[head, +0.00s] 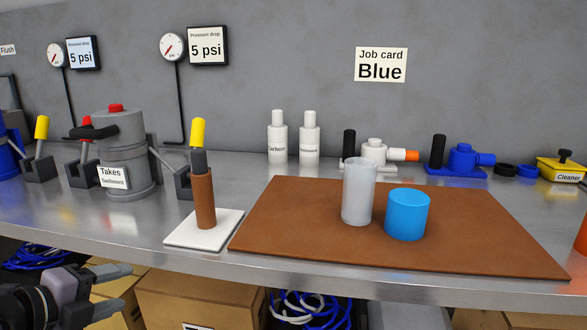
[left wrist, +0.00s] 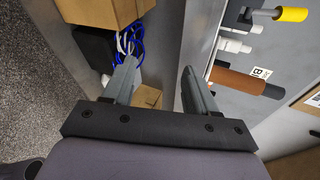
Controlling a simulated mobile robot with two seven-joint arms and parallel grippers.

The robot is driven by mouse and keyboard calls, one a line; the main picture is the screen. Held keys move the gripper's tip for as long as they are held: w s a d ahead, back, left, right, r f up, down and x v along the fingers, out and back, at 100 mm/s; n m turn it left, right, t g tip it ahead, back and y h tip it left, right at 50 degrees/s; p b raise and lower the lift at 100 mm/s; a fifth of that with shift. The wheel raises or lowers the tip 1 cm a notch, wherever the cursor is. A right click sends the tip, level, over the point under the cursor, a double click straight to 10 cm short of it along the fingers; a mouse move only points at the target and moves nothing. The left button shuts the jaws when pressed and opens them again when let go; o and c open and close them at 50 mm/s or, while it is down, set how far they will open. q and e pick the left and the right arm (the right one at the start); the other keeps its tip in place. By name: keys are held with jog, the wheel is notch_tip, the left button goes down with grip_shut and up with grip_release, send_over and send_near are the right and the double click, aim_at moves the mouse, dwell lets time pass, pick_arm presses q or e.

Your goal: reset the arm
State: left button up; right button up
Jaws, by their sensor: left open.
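My left gripper (head: 124,285) is at the lower left of the head view, in front of and below the workbench edge. It is open with nothing between its fingers. In the left wrist view its two grey fingers (left wrist: 159,70) stand apart, with the bench edge and the boxes below beyond them. My right gripper is not in view.
The steel bench (head: 330,281) holds a brown mat (head: 290,225) with a clear cup (head: 358,192) and a blue cylinder (head: 407,215). A brown cylinder (head: 204,200) stands on a white pad (head: 181,239). Cardboard boxes (head: 195,303) and blue tubing (head: 32,256) sit below.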

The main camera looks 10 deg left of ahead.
pick_arm(q)
jog(key=s+d+f+n+g+y, duration=0.1)
jog(key=s+d+f+n, duration=0.1)
jog(key=f+n, duration=0.45)
jog(key=s+d+f+n, duration=0.2)
jog(key=s+f+n, duration=0.1)
jog(key=f, duration=0.6)
jog(key=s+d+f+n+g, duration=0.1)
jog(key=s+d+f+n, duration=0.9)
jog(key=d+f+n, duration=0.15)
notch_tip(320, 180, up, 12)
jog(key=s+a+p, duration=0.1)
jog(key=p, duration=1.4)
jog(key=shift+a+m+y, duration=0.15)
jog(key=shift+m+y, duration=0.15)
jog(key=shift+m, duration=0.1)
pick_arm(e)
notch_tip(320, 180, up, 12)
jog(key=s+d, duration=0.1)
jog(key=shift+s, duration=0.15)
